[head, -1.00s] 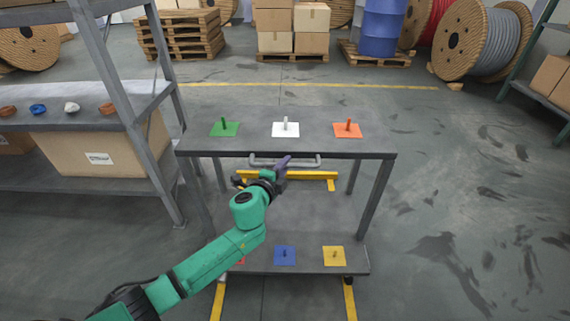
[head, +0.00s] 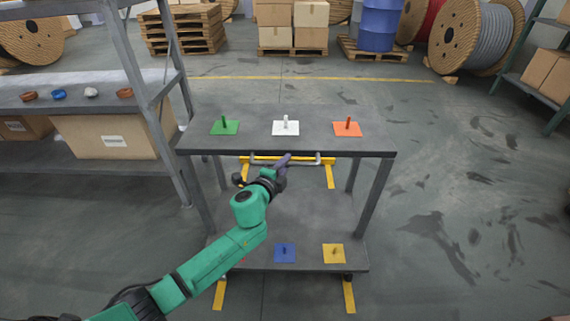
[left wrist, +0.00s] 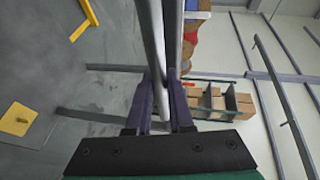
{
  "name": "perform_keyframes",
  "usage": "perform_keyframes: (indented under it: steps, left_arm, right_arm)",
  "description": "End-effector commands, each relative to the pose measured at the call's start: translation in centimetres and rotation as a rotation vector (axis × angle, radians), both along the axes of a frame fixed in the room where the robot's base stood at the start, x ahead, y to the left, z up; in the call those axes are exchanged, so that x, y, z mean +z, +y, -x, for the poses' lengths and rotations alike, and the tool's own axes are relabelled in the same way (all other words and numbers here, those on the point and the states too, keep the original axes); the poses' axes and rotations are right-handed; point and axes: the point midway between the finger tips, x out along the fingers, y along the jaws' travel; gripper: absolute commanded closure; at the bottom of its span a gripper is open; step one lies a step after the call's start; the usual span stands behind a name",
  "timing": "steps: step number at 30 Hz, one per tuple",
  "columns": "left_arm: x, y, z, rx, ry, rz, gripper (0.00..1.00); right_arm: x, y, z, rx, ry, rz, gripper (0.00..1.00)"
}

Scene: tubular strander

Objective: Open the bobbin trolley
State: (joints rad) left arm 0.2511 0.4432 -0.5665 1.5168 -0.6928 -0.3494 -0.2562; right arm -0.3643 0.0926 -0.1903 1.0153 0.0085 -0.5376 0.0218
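The bobbin trolley (head: 255,145) is a grey two-deck cart straight ahead in the head view. Its top deck carries green (head: 224,127), white (head: 286,127) and orange (head: 347,128) plates with pegs. Its lower deck carries blue (head: 285,253) and yellow (head: 333,254) plates, and my arm partly hides a red one. A grey bar handle (head: 304,163) runs along the near side under the top deck. My left gripper (head: 284,160) is shut on this handle; the left wrist view shows the bar (left wrist: 152,35) between the purple fingers (left wrist: 160,85). My right gripper is out of view.
A shelf unit (head: 60,163) with cartons and small coloured rings stands close on the left. Yellow floor marks (head: 219,295) lie under and around the trolley. Pallets, cartons and cable reels (head: 493,38) stand at the back. The floor on the right is clear.

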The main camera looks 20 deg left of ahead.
Motion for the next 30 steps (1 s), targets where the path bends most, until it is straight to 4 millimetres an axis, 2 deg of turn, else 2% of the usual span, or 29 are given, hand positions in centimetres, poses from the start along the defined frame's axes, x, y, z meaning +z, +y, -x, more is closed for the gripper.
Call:
perform_keyframes:
  steps: [1, 3, 12, 16, 17, 20, 30]
  left_arm:
    - [0.0, 0.0, 0.0, 0.001, 0.000, 0.001, 0.76]
    - [0.0, 0.0, 0.0, 0.001, 0.000, 0.001, 0.50]
    - [0.1, 0.0, 0.0, 0.001, -0.001, 0.001, 0.50]
    - [0.2, 0.1, 0.8, 0.000, 0.000, 0.001, 0.50]
    - [0.3, 0.2, 1.3, -0.001, 0.001, 0.002, 0.50]
    - [0.7, 0.5, 3.2, 0.000, 0.003, 0.001, 0.50]
    - [2.1, 1.8, 12.0, -0.001, 0.004, 0.001, 0.50]
  right_arm:
    - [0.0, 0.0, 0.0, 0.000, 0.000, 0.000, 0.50]
    - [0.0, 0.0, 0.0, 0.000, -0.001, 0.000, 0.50]
    - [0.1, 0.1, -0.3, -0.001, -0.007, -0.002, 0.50]
    - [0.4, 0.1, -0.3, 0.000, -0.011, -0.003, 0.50]
    - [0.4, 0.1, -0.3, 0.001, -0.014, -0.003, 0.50]
    - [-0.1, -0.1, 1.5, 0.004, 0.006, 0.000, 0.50]
    - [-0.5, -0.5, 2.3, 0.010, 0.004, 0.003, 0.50]
